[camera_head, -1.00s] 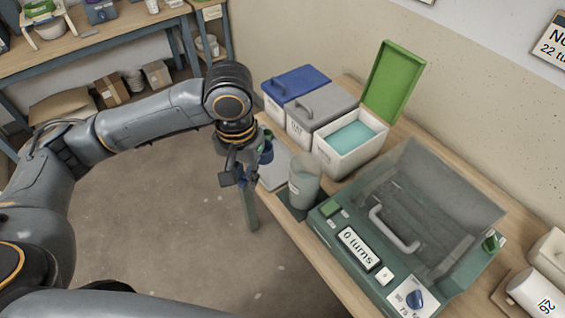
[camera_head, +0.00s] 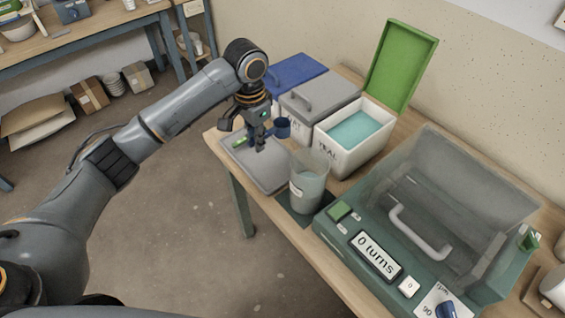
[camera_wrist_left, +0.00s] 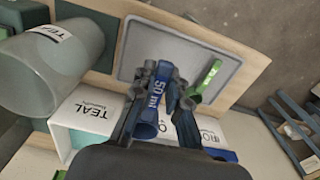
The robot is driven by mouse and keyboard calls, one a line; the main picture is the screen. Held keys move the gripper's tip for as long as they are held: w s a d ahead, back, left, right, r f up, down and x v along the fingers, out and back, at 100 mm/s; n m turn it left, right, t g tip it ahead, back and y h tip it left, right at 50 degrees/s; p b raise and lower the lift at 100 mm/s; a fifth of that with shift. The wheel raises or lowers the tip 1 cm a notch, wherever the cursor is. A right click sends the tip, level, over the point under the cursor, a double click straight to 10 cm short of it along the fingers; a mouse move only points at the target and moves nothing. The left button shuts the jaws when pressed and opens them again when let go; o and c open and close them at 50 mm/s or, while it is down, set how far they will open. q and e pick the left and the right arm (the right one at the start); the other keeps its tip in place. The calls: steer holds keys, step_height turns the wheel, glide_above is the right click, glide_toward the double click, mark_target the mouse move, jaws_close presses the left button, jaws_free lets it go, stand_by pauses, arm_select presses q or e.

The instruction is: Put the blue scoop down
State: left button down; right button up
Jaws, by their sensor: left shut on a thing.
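My left gripper (camera_head: 258,147) is shut on the blue scoop (camera_head: 283,127), whose cup sticks out to the right of the fingers. In the left wrist view the blue scoop's handle (camera_wrist_left: 156,92), marked 50 ml, is between the fingertips (camera_wrist_left: 163,80). The scoop is over the grey tray (camera_head: 268,180), which also shows in the left wrist view (camera_wrist_left: 150,38). I cannot tell whether the scoop touches the tray. A green scoop (camera_wrist_left: 208,78) lies on the tray beside the gripper, partly hidden in the head view. My right gripper is out of view.
A clear jug (camera_head: 307,185) stands right of the tray. A green machine (camera_head: 400,235) fills the table's right side.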

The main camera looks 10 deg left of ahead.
mark_target(260, 173)
arm_select(q)
steer(key=shift+w+f, duration=0.2)
steer(key=shift+f, duration=0.3)
step_height(260, 173, down, 10)
steer(key=shift+r+p, duration=0.15)
steer(key=shift+p, duration=0.2)
steer(key=c, duration=1.4)
jaws_free()
steer(key=shift+o, duration=0.2)
step_height(260, 173, up, 12)
steer(key=shift+a+r, duration=0.1)
